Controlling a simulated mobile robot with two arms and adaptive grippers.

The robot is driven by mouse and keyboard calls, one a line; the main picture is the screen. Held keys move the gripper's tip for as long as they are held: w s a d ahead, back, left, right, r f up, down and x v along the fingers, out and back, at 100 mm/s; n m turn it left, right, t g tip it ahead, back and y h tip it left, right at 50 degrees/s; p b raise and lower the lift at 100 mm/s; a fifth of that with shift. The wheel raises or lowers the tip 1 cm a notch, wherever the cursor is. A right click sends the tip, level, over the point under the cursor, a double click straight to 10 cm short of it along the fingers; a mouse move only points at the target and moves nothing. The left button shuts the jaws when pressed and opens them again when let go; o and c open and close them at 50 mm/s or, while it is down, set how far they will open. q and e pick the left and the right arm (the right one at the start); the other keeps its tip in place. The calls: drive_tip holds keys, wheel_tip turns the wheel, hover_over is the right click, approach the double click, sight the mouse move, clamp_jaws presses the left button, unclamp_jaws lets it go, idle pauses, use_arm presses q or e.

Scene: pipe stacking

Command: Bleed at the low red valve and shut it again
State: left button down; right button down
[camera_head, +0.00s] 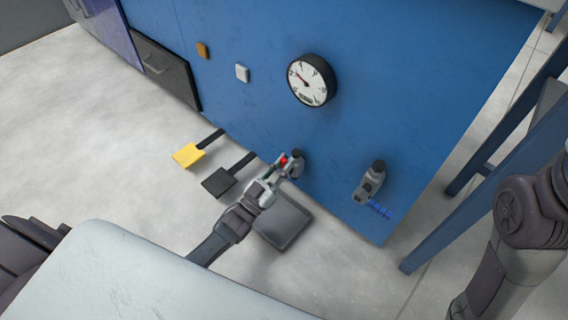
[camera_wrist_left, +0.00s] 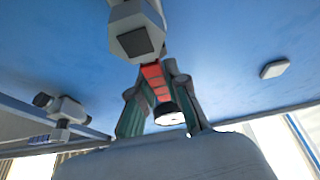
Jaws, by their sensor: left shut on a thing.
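The low red valve (camera_head: 297,163) sits near the bottom edge of the blue panel, its red handle (camera_head: 283,160) partly covered by my gripper. My left gripper (camera_head: 281,170) reaches it from the lower left and is shut on the red handle. In the left wrist view the red handle (camera_wrist_left: 156,82) runs between the two fingers, below the grey valve body (camera_wrist_left: 138,35). A dark round piece with a pale end shows between the fingers. The way the valve is turned is unclear. My right gripper is out of view; only its arm shows at the right.
A second valve with a blue handle (camera_head: 379,209) is to the right. A round gauge (camera_head: 312,81) is above. A grey tray (camera_head: 283,240) lies on the floor below the red valve. A yellow pedal (camera_head: 187,155) and a black pedal (camera_head: 218,182) stick out at left.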

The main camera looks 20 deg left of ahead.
use_arm(q)
drive_tip(key=shift+a, duration=0.1)
drive_tip(key=c, duration=1.1)
unclamp_jaws()
drive_tip(key=shift+c, duration=0.2)
drive_tip(key=shift+s, duration=0.1)
drive_tip(key=v, duration=1.2)
drive_tip(key=shift+f, duration=0.15)
